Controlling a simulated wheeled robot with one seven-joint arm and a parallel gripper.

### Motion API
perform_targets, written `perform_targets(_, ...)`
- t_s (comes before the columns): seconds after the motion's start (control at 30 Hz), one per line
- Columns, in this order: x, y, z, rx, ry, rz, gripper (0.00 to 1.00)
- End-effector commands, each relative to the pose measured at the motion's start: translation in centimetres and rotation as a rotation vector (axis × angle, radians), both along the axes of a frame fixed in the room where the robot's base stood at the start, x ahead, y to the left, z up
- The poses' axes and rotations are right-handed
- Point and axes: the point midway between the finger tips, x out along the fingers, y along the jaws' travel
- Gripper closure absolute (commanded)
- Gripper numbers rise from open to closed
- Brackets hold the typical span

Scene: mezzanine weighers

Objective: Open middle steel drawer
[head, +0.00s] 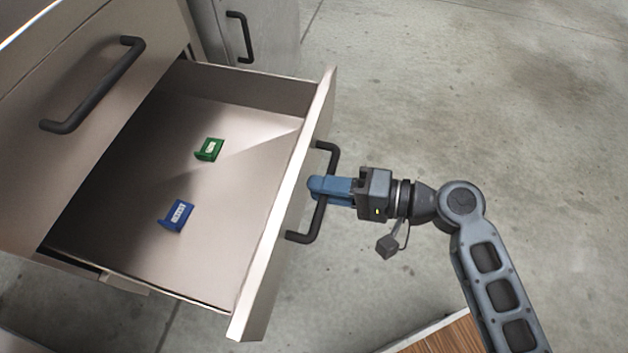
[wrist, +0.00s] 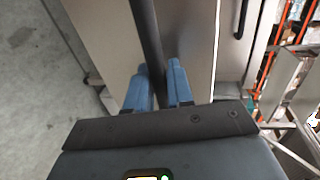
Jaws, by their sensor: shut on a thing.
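The middle steel drawer (head: 285,215) is pulled well out of its cabinet in the head view, and its inside shows. A dark bar handle (head: 322,222) is on its front face. My gripper (head: 318,188) is shut on that handle, with its blue fingers around the bar. In the wrist view the handle (wrist: 148,40) runs between the two blue fingers of my gripper (wrist: 158,82). A green clip-like piece (head: 208,149) and a blue one (head: 176,215) lie apart on the drawer floor.
The drawer front above (head: 75,110) is closed and has its own dark handle (head: 95,85). A grey cabinet with a dark handle (head: 240,37) stands behind. A wooden surface (head: 440,338) shows at the bottom. The concrete floor (head: 480,90) at the right is clear.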

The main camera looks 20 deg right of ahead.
Motion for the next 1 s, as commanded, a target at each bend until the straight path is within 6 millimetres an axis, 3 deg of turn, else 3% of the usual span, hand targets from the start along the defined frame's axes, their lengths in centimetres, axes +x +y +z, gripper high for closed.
perform_targets(0.33,-0.1,-0.1,-0.1,-0.002,0.001,0.000,1.00)
perform_targets(0.37,-0.1,-0.1,-0.1,-0.002,0.001,0.000,0.76)
perform_targets(0.5,-0.1,-0.1,-0.1,-0.001,0.001,0.000,0.63)
perform_targets(0.77,-0.1,-0.2,0.0,-0.001,0.001,0.000,0.63)
perform_targets(1.0,-1.9,-2.5,0.7,-0.001,0.002,-0.004,0.63)
